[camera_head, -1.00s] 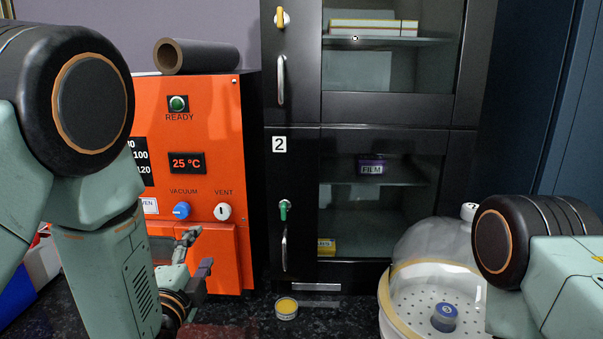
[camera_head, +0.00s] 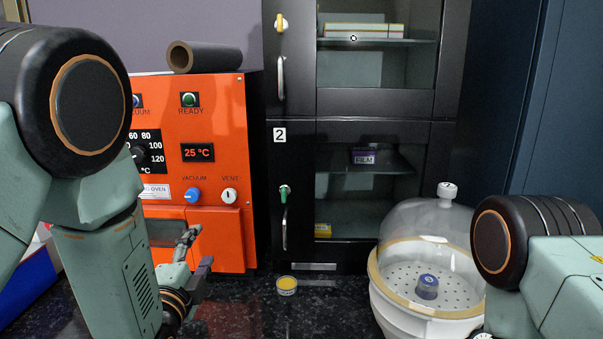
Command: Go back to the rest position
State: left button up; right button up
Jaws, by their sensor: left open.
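My left gripper (camera_head: 199,254) is open and empty. It is in front of the lower part of the orange vacuum oven (camera_head: 216,123), left of a small round tin with a yellow top (camera_head: 287,285) on the dark counter. My left arm fills the left side of the view. My right arm shows at the right edge, but its gripper is out of view.
A clear-domed desiccator (camera_head: 424,310) with a blue-topped jar (camera_head: 428,286) inside stands at the right on the counter (camera_head: 320,318). A black cabinet (camera_head: 380,131) with glass doors stands behind. A dark roll (camera_head: 206,58) lies on the oven. The counter's front middle is clear.

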pick_arm(q)
jog(key=s+a+f+n+g+b, duration=0.1)
jog(key=s+f+n+g, duration=0.5)
jog(key=f, duration=0.5)
jog(key=s+a+f+n+g+b, duration=0.2)
jog(key=s+f+n+g, duration=0.2)
jog(key=s+f+n, duration=0.55)
jog(key=s+f+g+b, duration=0.2)
jog(key=s+f+g, duration=0.2)
jog(key=s+f, duration=0.5)
jog(key=s+f+n+g+b, duration=0.1)
jog(key=s+f+g, duration=0.3)
jog(key=s+f, duration=0.5)
jog(key=s+b, duration=0.1)
jog(key=s, duration=0.5)
jog(key=shift+s+a+f+y+b, duration=0.15)
jog(key=shift+a+f+y+b, duration=0.15)
jog(key=shift+a+f+b, duration=0.1)
jog(key=shift+s+r, duration=0.1)
